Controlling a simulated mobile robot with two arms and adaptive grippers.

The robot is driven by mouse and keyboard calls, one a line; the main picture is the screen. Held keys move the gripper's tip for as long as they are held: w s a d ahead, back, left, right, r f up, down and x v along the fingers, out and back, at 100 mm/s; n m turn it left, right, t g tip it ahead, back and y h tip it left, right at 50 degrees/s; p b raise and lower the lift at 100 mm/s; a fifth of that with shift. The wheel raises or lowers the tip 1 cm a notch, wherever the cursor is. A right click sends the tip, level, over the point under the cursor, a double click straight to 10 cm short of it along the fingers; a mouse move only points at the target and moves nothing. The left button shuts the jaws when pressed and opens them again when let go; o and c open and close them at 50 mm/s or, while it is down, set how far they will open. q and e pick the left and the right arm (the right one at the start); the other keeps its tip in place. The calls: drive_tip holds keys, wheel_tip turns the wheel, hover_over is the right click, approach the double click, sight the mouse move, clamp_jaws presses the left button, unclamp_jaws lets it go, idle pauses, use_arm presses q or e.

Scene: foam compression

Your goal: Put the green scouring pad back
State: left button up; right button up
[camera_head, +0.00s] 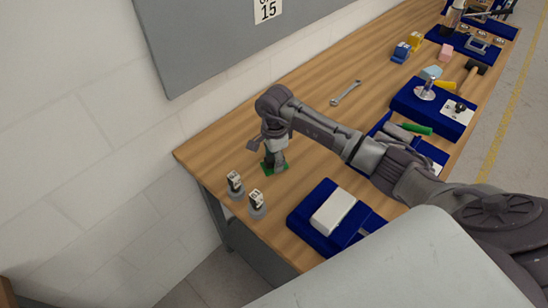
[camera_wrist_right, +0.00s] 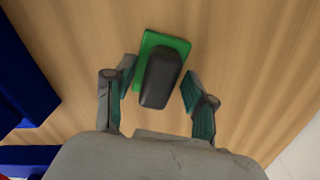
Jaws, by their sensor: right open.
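The green scouring pad (camera_head: 268,168) lies on the wooden table near its far left corner, below my right gripper (camera_head: 269,156). In the right wrist view the pad (camera_wrist_right: 157,41) is a flat bright green piece with a dark grey rounded block (camera_wrist_right: 161,78) over its middle, hiding part of it. I cannot tell whether the block is fixed to the pad. My right gripper is open, pointing down, with one finger on each side of the block. A gap shows between the block and the right finger. My left gripper is not in view.
Two small grey labelled cylinders (camera_head: 257,203) stand by the table's left edge. A blue tray (camera_head: 301,222) with a white block (camera_head: 333,211) is at the near side. A wrench (camera_head: 346,93) lies farther back. Blue trays with tools line the right side. A grey board hangs above the wall side.

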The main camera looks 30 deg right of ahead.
drive_tip(key=shift+r, duration=0.55)
wheel_tip(320, 180, up, 11)
drive_tip(key=b, duration=0.4)
drive_tip(key=shift+r, duration=0.15)
